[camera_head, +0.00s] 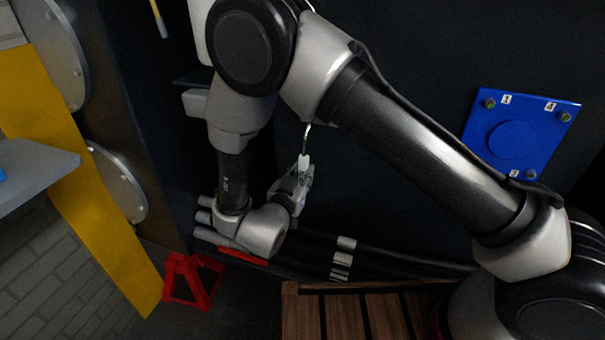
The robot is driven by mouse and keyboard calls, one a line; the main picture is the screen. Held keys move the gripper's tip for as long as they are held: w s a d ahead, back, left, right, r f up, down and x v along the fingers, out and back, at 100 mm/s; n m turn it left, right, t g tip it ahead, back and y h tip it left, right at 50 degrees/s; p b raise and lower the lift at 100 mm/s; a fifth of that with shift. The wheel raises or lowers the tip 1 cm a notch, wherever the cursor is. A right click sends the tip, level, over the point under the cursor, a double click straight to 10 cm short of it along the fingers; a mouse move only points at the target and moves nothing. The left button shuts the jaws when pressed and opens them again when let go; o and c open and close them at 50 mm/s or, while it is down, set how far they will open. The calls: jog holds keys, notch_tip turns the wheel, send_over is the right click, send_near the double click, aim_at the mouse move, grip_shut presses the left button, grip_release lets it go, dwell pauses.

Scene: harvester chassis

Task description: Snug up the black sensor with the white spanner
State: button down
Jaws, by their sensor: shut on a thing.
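My gripper (301,176) is in the middle of the camera_head view, below my bent arm, and points up. It is shut on the white spanner (304,161). The spanner stands roughly upright, with its white handle at the jaws and its metal end (307,136) above them. The dark chassis wall is behind it. I cannot make out the black sensor; it may be hidden behind my arm or lost against the dark wall. I cannot tell whether the spanner touches anything.
A blue plate (515,133) with numbered bolts is on the wall at right. Black hoses (390,262) run below my gripper. A red stand (190,281) is on the floor beside a yellow beam (95,215). Wooden slats (345,315) lie in front. A grey ledge (35,172) juts in at left.

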jog(key=f+v, duration=0.1)
jog(key=v, duration=0.8)
jog(key=shift+s, duration=0.45)
jog(key=shift+a+r, duration=0.1)
dwell(0.5)
